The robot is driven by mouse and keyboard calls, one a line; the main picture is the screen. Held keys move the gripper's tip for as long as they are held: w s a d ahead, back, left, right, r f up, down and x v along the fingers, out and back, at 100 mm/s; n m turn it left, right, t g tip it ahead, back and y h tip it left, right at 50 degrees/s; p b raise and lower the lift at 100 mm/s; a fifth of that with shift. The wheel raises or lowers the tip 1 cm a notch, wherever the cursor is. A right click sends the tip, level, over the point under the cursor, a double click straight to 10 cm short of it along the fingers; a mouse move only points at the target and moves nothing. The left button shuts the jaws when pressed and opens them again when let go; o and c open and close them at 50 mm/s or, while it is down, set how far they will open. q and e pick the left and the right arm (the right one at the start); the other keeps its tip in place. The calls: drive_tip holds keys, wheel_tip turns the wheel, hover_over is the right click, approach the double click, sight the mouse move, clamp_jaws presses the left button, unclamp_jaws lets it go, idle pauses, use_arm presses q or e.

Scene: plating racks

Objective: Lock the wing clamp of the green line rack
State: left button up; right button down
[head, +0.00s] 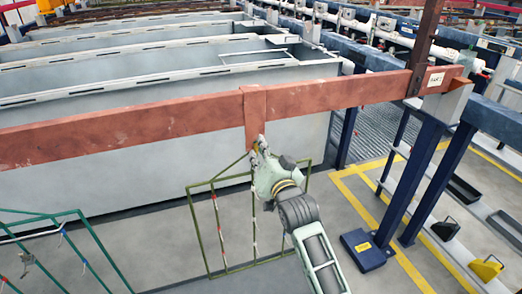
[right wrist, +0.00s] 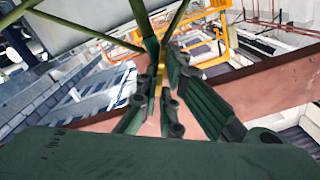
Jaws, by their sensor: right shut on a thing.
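The green rack (head: 221,234) is an olive frame with red and white lines inside, at the middle of the head view below the copper-red bar (head: 130,125). Its upper bars meet at the copper sleeve (head: 255,106) on the bar. My right gripper (head: 260,149) is at the foot of this sleeve. In the right wrist view my right gripper (right wrist: 160,98) is closed around a small yellow piece, apparently the wing clamp (right wrist: 160,72), where the green bars (right wrist: 140,18) meet. The fingers hide most of the clamp, so its turn cannot be told. My left gripper is not in view.
A teal rack (head: 78,215) stands at the lower left. Grey tanks (head: 150,95) lie behind the bar. A blue post (head: 408,184) with a blue foot box (head: 362,250) stands to the right. Yellow-lined floor (head: 345,190) is open between. A yellow bin (head: 487,268) is at far right.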

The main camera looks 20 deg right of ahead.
drive_tip(key=n+p, duration=0.1)
drive_tip(key=n, duration=0.1)
drive_tip(key=shift+r+n+p, duration=0.15)
drive_tip(key=shift+n+p, duration=0.15)
drive_tip(key=shift+p, duration=0.1)
drive_tip(key=shift+n+p, duration=0.7)
drive_tip(key=shift+n, duration=0.8)
